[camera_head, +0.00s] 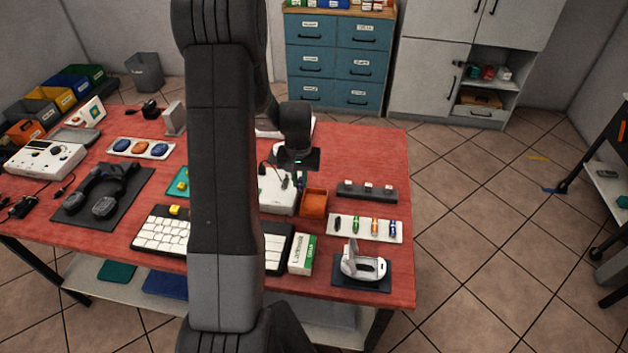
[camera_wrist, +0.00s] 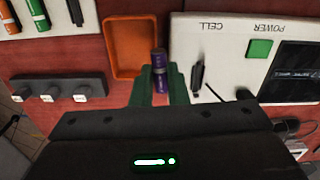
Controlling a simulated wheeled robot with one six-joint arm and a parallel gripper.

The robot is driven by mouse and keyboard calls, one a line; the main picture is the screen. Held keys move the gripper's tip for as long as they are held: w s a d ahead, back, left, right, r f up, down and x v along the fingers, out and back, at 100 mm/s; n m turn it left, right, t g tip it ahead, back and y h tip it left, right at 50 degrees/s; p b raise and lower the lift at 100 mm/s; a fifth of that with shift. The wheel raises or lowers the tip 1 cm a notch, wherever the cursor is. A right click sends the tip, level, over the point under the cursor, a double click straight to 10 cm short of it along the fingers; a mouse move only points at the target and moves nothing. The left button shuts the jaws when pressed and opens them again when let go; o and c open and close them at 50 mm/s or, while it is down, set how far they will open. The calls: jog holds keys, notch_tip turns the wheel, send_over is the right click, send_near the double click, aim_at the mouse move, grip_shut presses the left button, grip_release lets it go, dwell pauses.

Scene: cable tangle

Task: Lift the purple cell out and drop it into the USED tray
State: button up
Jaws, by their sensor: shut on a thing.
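My gripper (camera_wrist: 159,88) is shut on the purple cell (camera_wrist: 160,72), which stands between its green fingers in the wrist view. The cell is beside the orange tray (camera_wrist: 112,52) and the white device (camera_wrist: 222,42) marked CELL and POWER. In the head view my gripper (camera_head: 291,176) is over the white device (camera_head: 277,195), with the orange tray (camera_head: 314,203) just to its right. I cannot make out the cell there. No USED label is readable on the tray, which looks empty. How high the cell is held is hard to tell.
A white box (camera_head: 302,254) and a white gadget on a dark mat (camera_head: 364,265) stand in front. My arm hides the table's middle.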

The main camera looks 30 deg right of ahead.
jog(key=s+d, duration=0.3)
jog(key=b, duration=0.2)
send_over(314, 205)
jog(key=shift+m, duration=0.4)
jog(key=shift+s+a+f, duration=0.1)
jog(key=shift+f, duration=2.1)
jog(key=o, duration=0.8)
jog(key=shift+r, duration=0.15)
notch_tip(314, 205, up, 14)
jog(key=b, duration=0.1)
jog(key=shift+f, duration=0.2)
